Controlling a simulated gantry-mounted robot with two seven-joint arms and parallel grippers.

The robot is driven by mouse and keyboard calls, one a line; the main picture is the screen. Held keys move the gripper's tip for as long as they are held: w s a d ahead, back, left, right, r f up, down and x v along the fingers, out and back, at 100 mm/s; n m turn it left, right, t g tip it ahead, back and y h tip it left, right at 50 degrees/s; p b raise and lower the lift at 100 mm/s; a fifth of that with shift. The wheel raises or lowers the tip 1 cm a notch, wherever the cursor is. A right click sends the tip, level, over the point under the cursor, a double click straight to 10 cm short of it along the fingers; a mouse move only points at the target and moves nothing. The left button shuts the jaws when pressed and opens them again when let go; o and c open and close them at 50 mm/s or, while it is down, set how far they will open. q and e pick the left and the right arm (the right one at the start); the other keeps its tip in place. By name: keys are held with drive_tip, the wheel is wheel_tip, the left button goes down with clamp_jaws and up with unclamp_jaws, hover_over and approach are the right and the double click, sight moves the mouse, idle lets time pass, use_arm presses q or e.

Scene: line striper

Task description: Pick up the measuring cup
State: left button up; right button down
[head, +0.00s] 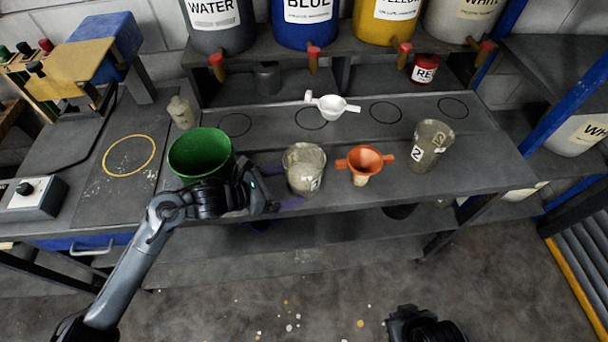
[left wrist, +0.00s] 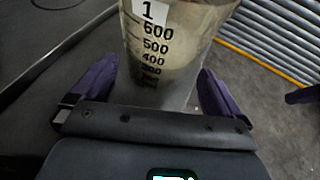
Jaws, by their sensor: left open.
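A clear, cloudy measuring cup (head: 304,167) stands upright near the front edge of the bench in the head view. In the left wrist view, the measuring cup (left wrist: 165,45) shows a label "1" and a scale with 600, 500 and 400. My left gripper (head: 281,186) is open, low at the cup's left and front side, with its purple fingers pointing toward it. In the left wrist view, the fingers flank the cup, with visible gaps. The cup's base is hidden behind the gripper. My right arm shows only as a dark part at the bottom of the head view.
A green bucket (head: 201,153) stands just left of the cup, behind my left wrist. An orange funnel (head: 365,160) is close on the right, then a second cup labelled "2" (head: 430,146). Paint drums line the back shelf.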

use_arm(q)
drive_tip(key=shift+x, duration=2)
drive_tip(key=c, duration=1.1)
drive_tip(key=shift+r, duration=0.15)
